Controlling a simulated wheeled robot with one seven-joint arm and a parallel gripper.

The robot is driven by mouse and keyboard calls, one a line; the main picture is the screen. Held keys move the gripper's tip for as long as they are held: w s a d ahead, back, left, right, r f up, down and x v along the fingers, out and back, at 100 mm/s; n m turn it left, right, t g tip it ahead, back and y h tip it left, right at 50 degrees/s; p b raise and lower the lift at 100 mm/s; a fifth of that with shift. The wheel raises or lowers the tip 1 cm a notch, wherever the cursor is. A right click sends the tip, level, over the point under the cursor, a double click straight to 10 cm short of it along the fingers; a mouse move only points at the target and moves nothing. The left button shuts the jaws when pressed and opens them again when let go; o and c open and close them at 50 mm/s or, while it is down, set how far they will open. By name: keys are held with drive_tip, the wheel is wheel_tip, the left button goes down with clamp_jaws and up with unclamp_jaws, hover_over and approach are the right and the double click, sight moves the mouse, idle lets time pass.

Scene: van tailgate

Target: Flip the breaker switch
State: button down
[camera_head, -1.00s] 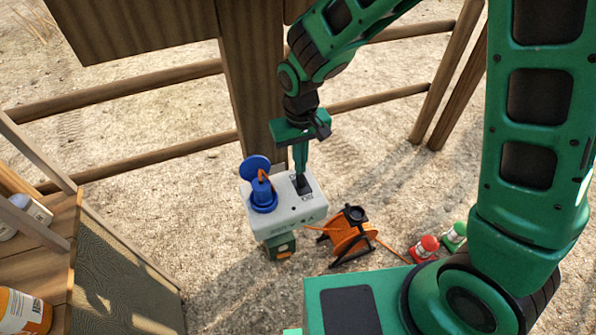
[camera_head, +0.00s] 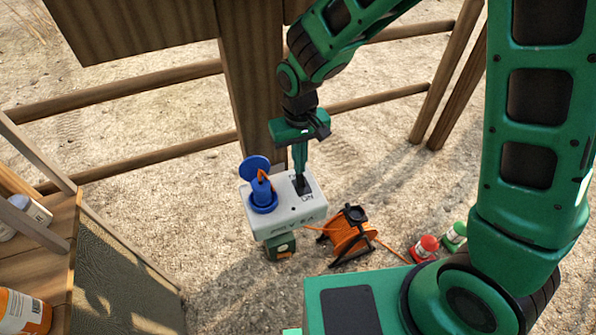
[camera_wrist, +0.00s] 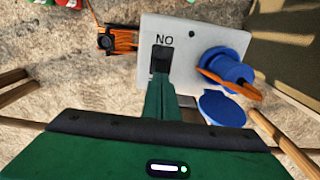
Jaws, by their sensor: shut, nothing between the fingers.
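The breaker switch (camera_head: 304,186) is a black rocker on the top face of a white power box (camera_head: 285,222). The letters "ON" show beside it on the near side. In the wrist view the black switch (camera_wrist: 161,58) sits below upside-down lettering on the white box (camera_wrist: 183,28). My gripper (camera_head: 301,177) is shut and empty, pointing down with its tips at the switch. In the wrist view my gripper (camera_wrist: 160,80) covers part of the switch, so I cannot tell its exact tilt or whether the tips touch it.
A blue socket with a raised lid (camera_head: 262,190) and an orange cable stands left of the switch. An orange cable reel (camera_head: 350,236) is right of the box. Red (camera_head: 424,248) and green (camera_head: 454,236) bottles lie further right. A wooden post (camera_head: 252,90) rises behind.

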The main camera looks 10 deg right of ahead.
drive_tip(key=shift+f, duration=0.55)
idle(0.4)
wheel_tip(320, 180, up, 7)
idle(1.0)
idle(0.4)
